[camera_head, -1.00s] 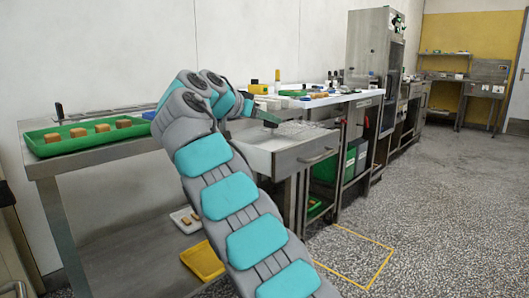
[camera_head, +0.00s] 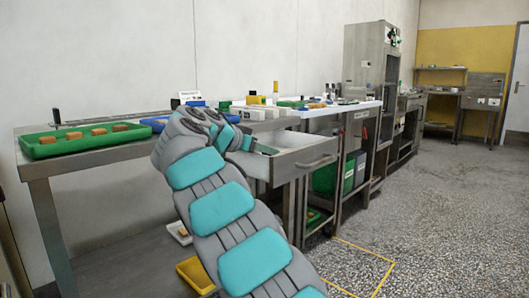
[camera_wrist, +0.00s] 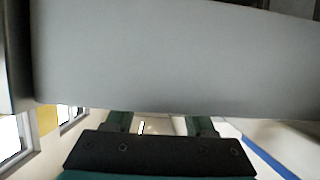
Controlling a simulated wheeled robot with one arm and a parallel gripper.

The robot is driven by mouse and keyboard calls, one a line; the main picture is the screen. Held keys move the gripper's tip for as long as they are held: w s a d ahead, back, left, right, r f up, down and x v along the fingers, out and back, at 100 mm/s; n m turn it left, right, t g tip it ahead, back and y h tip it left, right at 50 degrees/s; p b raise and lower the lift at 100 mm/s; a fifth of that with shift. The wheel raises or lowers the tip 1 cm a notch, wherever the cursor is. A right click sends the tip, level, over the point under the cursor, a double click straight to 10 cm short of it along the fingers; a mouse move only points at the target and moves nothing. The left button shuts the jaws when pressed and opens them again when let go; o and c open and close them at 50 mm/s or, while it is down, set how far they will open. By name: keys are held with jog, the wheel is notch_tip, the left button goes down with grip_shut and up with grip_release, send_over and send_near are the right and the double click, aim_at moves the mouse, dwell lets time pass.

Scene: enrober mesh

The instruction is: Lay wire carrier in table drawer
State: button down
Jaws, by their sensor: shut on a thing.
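The table drawer (camera_head: 308,158) is pulled open in the head view, with a grey front, a handle and pale inner walls. My gripper (camera_head: 267,149) is low at the drawer's left side, at about the height of its rim. In the wrist view my gripper (camera_wrist: 160,126) shows two green fingers set apart. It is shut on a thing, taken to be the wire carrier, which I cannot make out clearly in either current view. My arm hides part of the drawer's left side. A broad grey surface fills the upper wrist view; I cannot tell what it is.
A green tray (camera_head: 85,139) with several brown blocks stands on the metal table at left. Small boxes and tools crowd the worktop (camera_head: 340,108) behind the drawer. A yellow tray (camera_head: 196,275) is on the lower shelf. The floor at right is clear.

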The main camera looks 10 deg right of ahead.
jog(key=shift+c, duration=1.3)
grip_release()
jog(key=shift+f, duration=0.1)
jog(key=shift+r, duration=0.2)
jog(key=p+v, duration=0.1)
jog(key=v, duration=1.1)
